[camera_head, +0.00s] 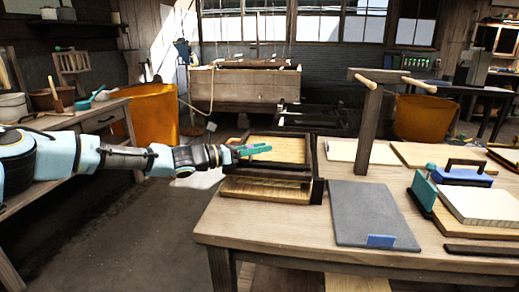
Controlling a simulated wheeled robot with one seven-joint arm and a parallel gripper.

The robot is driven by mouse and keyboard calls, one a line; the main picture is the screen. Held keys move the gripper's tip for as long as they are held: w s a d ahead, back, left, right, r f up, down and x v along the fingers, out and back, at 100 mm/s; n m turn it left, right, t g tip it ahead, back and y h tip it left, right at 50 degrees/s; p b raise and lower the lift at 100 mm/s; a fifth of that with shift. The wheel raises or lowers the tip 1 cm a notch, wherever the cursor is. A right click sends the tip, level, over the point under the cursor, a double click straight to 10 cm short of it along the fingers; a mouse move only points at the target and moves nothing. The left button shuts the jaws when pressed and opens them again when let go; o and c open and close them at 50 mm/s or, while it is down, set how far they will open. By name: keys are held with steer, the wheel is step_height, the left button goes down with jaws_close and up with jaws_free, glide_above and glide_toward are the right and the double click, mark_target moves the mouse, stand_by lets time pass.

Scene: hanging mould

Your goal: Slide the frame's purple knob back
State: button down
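A dark wooden frame (318,165) with a tan slatted panel (285,149) stands on the left end of the wooden table. A lower tan panel (265,189) shows at its front. My arm reaches in from the left. My gripper (262,149), with teal fingers, is at the frame's upper left, in front of the panel in this view. I cannot tell whether it touches the frame or whether the fingers are apart. I cannot make out a purple knob; it may be hidden by my gripper or too small to see.
On the table (300,232) are a grey slab (370,213) with a blue piece, a T-shaped wooden post (368,125) with pegs, and a teal-handled tool (424,188) beside a pale block (482,205). A workbench (105,115) stands at left. Floor between is clear.

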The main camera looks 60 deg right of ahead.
steer(key=c, duration=0.5)
jaws_free()
steer(key=shift+s+a, duration=0.1)
steer(key=shift+a, duration=0.05)
steer(key=b+v, duration=0.1)
steer(key=v, duration=1)
steer(key=shift+b, duration=0.35)
